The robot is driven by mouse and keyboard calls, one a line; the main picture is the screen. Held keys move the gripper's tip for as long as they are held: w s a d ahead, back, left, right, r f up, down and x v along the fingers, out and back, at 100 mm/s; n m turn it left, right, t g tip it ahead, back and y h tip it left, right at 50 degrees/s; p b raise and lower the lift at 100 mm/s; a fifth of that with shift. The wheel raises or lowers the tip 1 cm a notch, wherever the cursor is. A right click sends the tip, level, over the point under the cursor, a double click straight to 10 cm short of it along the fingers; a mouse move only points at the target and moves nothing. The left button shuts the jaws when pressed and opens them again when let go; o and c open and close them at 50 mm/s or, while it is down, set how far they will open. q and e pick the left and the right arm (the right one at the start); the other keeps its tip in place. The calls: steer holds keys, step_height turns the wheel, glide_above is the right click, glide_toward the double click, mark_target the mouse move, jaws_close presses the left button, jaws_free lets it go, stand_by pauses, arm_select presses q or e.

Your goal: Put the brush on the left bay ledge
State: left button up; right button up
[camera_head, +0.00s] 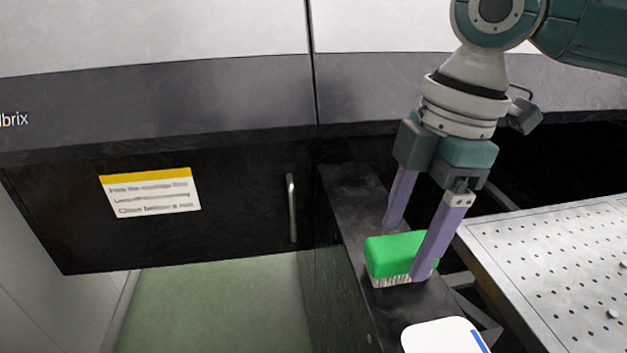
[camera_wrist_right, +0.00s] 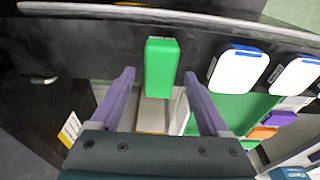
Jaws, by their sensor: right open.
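The brush (camera_head: 393,252) has a green block back and pale bristles. It rests bristles down on a narrow dark ledge (camera_head: 345,190). My right gripper (camera_head: 405,252) is open and points down at the brush, with one purple finger on the far side and one on the near side in the head view. In the right wrist view the green brush (camera_wrist_right: 161,68) lies between the lines of the two fingers, mostly past their tips. I cannot tell whether either finger touches it. My left gripper is not in view.
A white item with a blue stripe (camera_head: 445,337) lies on the ledge near the brush; the wrist view shows a second one (camera_wrist_right: 296,76). A perforated metal table (camera_head: 560,260) stands right of the ledge. A black door (camera_head: 240,220) with a metal handle is at left, above green floor.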

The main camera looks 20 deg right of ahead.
mark_target(419, 241)
step_height(419, 241, up, 10)
steer(key=d+p, duration=0.1)
steer(key=shift+s+d, duration=0.15)
steer(key=shift+d, duration=0.1)
